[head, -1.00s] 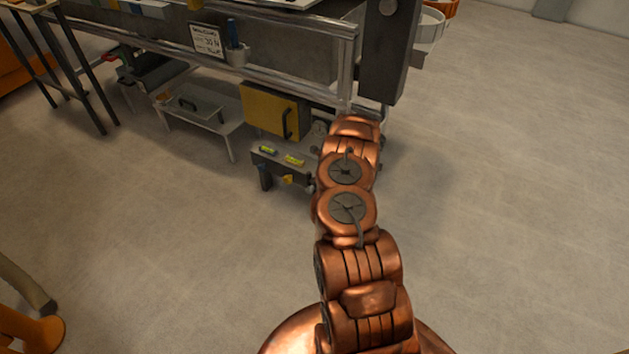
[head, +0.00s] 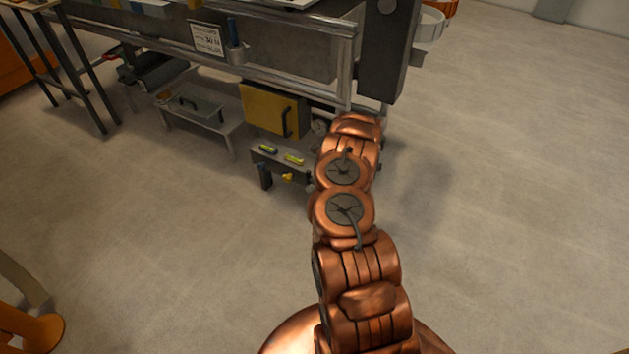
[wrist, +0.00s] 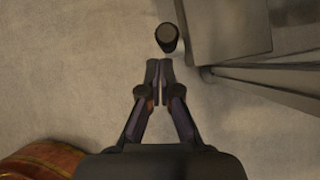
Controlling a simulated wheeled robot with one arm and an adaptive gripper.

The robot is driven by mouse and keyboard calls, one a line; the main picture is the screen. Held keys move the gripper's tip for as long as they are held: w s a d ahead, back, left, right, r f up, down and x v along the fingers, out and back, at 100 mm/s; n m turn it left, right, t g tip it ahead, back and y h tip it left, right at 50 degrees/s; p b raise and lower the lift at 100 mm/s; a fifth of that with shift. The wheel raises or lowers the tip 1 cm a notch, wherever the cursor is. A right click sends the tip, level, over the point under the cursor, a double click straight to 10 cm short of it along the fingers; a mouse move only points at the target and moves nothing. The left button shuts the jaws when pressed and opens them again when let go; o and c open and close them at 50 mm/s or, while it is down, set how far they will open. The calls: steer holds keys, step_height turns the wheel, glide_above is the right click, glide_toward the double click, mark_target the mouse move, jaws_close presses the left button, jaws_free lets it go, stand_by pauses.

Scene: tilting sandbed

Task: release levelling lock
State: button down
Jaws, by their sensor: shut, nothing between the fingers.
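My gripper (wrist: 159,68) shows in the wrist view with its two fingers shut and nothing between them. Just ahead of the fingertips is a dark round knob or peg end (wrist: 167,37), apart from them by a small gap. Whether this is the levelling lock I cannot tell. In the head view the grey levelling block with two yellow-green spirit vials (head: 281,155) sits low under the sandbed frame (head: 290,76). A small yellow knob (head: 287,178) is on its front. My arm hides the block's right end and my gripper in the head view.
A yellow box with a black handle (head: 272,109) stands behind the block. A low grey table (head: 203,107) is to its left. In the wrist view a grey plate (wrist: 226,30) and bars (wrist: 272,87) lie close right of the fingers. The floor at right is clear.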

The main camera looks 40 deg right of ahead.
steer(key=p+v, duration=0.1)
steer(key=v, duration=0.9)
steer(key=shift+r+p, duration=0.35)
steer(key=shift+r, duration=0.05)
steer(key=shift+w+a, duration=0.1)
steer(key=shift+w, duration=0.05)
